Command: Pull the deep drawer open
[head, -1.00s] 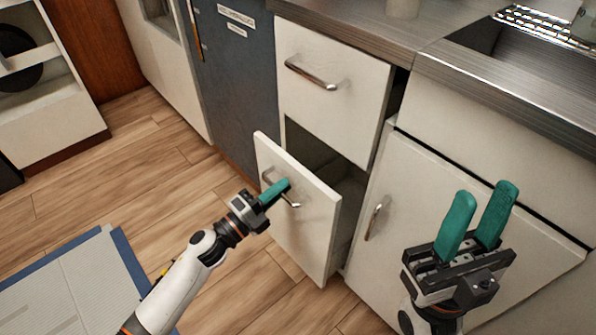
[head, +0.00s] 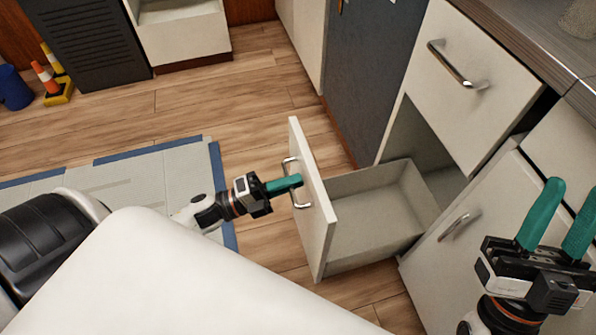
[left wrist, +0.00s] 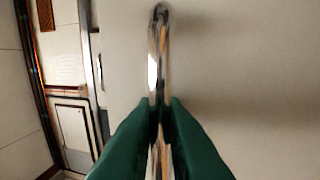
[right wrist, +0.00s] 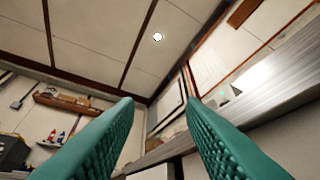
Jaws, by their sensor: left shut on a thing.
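The deep drawer (head: 375,215) stands well out of the cabinet below a shut upper drawer. Its grey inside shows and looks empty. Its white front faces left, with a metal bar handle (head: 290,168). My left gripper (head: 298,182) is shut on that handle. In the left wrist view the green fingers pinch the upright-looking handle bar (left wrist: 158,50) from both sides. My right gripper (head: 556,218) is open and empty in front of the cabinet door at the right; its spread fingers also show in the right wrist view (right wrist: 160,110).
The upper drawer (head: 470,90) is shut. A cabinet door (head: 470,255) with a handle is right of the deep drawer. A mat (head: 150,165) lies on the wood floor at left. Cones (head: 48,80) and a blue bin (head: 12,88) stand far left.

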